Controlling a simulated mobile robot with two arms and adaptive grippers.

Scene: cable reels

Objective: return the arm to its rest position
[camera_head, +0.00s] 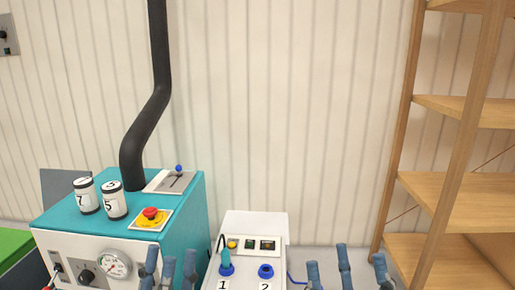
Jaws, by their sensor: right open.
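My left gripper (169,270) is at the bottom edge, in front of the teal and white machine (190,225). Its blue-grey fingertips point up with small gaps between them. I see nothing held there, but its lower part is cut off and I cannot tell how far it is open. My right gripper (346,268) is at the bottom edge, right of the white control box (255,222). Its fingertips are spread wide apart, open and empty. Both arms are out of the frame below.
The machine carries two white cans (87,198) marked 7 and 5, a red button (151,213), a lever (178,176) and a black pipe (142,130). The control box has blue sockets marked 1 and 2. A wooden shelf (455,200) stands right.

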